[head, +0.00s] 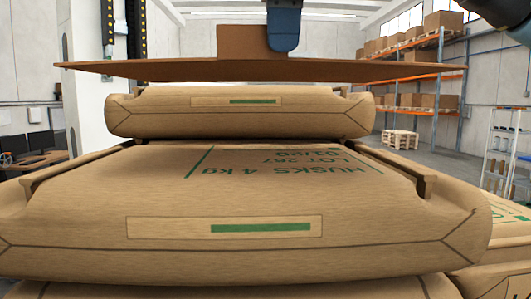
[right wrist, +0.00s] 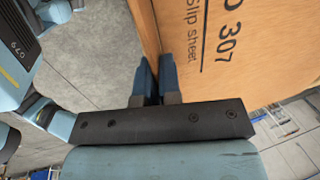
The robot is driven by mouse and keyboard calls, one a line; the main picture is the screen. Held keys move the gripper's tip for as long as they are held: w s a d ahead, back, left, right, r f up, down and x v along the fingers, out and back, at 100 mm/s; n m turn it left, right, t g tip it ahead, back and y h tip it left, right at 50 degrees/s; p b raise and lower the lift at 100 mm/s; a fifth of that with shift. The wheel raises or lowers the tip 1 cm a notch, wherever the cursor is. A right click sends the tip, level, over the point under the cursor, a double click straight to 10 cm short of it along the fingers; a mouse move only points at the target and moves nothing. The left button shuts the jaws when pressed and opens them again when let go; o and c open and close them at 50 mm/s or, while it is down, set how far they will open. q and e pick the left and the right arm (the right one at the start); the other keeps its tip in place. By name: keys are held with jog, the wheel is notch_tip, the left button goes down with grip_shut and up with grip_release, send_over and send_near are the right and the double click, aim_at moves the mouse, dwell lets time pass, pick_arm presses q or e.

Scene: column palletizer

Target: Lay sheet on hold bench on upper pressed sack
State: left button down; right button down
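The brown slip sheet (head: 180,70) is held flat in the head view, with an upright flap (head: 240,42) on it. My right gripper (head: 284,30) is at this flap. In the right wrist view its fingers (right wrist: 156,85) are closed on the edge of the printed sheet (right wrist: 225,60). Below the sheet lies a pressed sack (head: 180,118); I cannot tell whether they touch. A larger sack (head: 300,190) printed "HUSKS 4 kg" lies nearer, with brown strips along its sides. I cannot tell which sack is the upper pressed one. My left gripper is not in view.
More sacks lie under the near one and at its right (head: 505,235). Shelving with cartons (head: 440,75) and a wooden pallet stack (head: 400,139) stand far back right. A ladder-like frame (head: 497,145) is at the right.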

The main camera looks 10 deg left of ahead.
jog(key=s+x, duration=0.1)
jog(key=x, duration=0.4)
jog(key=s+p+x, duration=0.1)
jog(key=x, duration=0.5)
jog(key=s+d+x, duration=0.1)
jog(key=x, duration=0.4)
jog(key=shift+s+d+f, duration=0.1)
jog(key=shift+f, duration=0.55)
jog(key=shift+s, duration=0.1)
jog(key=c, duration=1.3)
grip_release()
jog(key=shift+f, duration=0.1)
